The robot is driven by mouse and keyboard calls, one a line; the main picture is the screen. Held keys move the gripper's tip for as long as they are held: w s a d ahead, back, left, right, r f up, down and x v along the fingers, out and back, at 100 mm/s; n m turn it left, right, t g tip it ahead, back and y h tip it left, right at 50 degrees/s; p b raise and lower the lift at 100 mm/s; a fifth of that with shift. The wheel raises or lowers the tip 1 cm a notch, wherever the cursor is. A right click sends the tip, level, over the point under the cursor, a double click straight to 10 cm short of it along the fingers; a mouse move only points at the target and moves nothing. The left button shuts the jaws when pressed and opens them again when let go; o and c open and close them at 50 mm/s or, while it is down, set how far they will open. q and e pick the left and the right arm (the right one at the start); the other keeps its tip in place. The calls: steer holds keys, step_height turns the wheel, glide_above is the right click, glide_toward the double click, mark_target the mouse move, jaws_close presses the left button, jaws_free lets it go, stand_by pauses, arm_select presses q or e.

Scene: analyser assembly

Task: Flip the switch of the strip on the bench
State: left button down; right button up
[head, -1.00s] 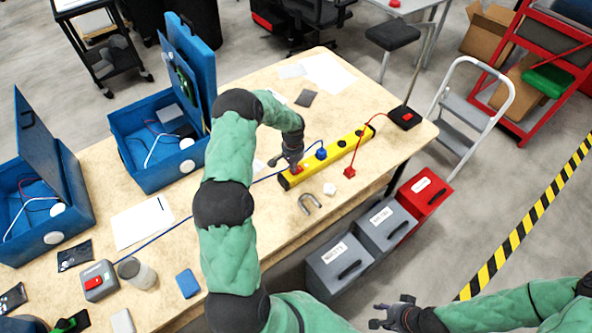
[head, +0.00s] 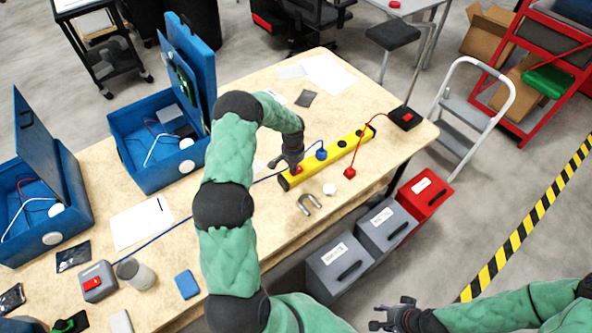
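The yellow power strip (head: 336,154) lies diagonally on the wooden bench (head: 262,222). A blue plug (head: 321,154) with a blue cable sits in it, and black sockets show along its top. The red switch (head: 297,169) is at the strip's near left end, partly hidden by my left gripper. My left gripper (head: 290,168) points down at that end, at or just above the switch; I cannot tell whether it touches, or whether its fingers are open. My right gripper (head: 378,318) is away from the bench at the bottom, fingers apart and empty.
A red plug (head: 349,173) on a red cable lies off the strip, near a grey U-shaped piece (head: 309,204) and a small white piece (head: 329,189). Blue open cases (head: 150,150) stand at the left. Grey and red boxes (head: 340,266) stand beside the bench.

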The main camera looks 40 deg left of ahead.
arm_select(q)
steer(key=shift+r+p, duration=1.6)
steer(key=shift+r, duration=1.85)
steer(key=s+d+f, duration=0.1)
steer(key=d+f, duration=0.1)
steer(key=d, duration=0.2)
steer(key=s+d+f+h, duration=0.1)
steer(key=d+f, duration=0.1)
steer(key=d, duration=0.2)
steer(key=s+d+f+h, duration=0.1)
steer(key=d+f, duration=0.2)
steer(key=d, duration=0.1)
steer(key=shift+s+d+f+m, duration=0.1)
steer(key=shift+s+d+m, duration=0.1)
steer(key=shift+s+m, duration=0.15)
steer(key=s+d+f+n+h, duration=0.1)
steer(key=s+d+f, duration=0.1)
steer(key=s+d, duration=0.85)
steer(key=s+d+f+h, duration=0.1)
steer(key=s+d+f, duration=0.1)
steer(key=s+d, duration=0.85)
step_height(320, 180, down, 9)
steer(key=w+b, duration=0.1)
steer(key=b, duration=0.9)
steer(key=shift+w+d+m, duration=0.2)
steer(key=shift+d+m, duration=0.1)
steer(key=shift+m, duration=0.05)
